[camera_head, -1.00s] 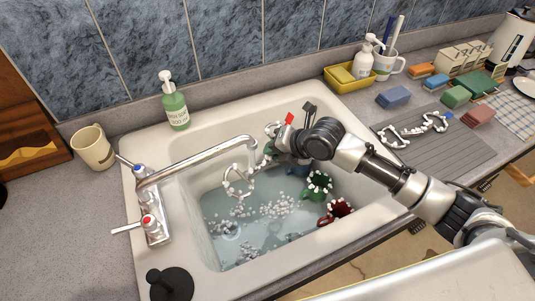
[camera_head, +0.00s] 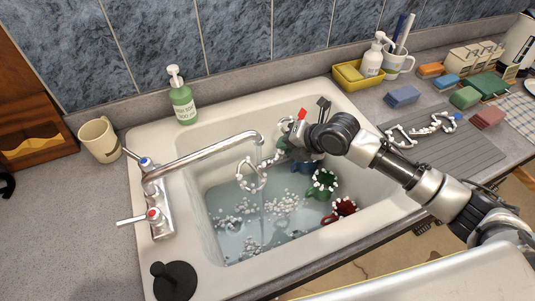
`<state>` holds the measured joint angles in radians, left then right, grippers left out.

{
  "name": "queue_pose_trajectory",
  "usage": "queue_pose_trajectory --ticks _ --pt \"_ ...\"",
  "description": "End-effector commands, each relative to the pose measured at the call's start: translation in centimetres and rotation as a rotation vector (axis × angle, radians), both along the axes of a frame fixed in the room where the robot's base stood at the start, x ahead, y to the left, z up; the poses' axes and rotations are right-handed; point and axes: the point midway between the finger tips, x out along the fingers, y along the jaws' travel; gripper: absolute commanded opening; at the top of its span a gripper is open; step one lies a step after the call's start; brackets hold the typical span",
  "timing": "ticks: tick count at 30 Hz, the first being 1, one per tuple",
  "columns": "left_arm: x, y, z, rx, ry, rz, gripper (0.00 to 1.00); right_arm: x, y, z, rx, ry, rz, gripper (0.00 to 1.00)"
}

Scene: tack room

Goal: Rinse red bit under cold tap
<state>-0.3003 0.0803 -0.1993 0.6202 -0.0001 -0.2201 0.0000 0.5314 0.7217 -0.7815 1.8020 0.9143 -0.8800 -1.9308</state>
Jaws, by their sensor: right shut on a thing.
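The red bit has pale metal rings and a red tag (camera_head: 302,114). My right gripper (camera_head: 287,146) is shut on it over the sink. One ring of the bit (camera_head: 250,176) hangs beside and just below the end of the tap spout (camera_head: 257,138). The other ring sits by the gripper with the red tag. A thin stream of water seems to fall from the spout close to the bit; I cannot tell how much of it touches the metal. The blue-marked cold handle (camera_head: 147,163) and the red-marked hot handle (camera_head: 152,214) are at the left. My left gripper is out of view.
The sink (camera_head: 205,235) holds foamy water with green (camera_head: 322,184), red (camera_head: 345,208) and blue (camera_head: 305,165) mugs. A blue-tagged bit (camera_head: 400,136) lies on the grey mat (camera_head: 470,150). A soap bottle (camera_head: 182,103) and a cream mug (camera_head: 99,139) stand behind and left.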

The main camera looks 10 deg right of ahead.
Motion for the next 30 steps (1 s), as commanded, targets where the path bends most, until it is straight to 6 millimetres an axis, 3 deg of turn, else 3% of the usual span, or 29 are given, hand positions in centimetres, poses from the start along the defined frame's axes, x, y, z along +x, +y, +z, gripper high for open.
queue_pose_trajectory --ticks 30 --pt "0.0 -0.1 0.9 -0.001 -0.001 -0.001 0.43 -0.5 2.7 0.2 0.004 -0.001 0.002 0.0"
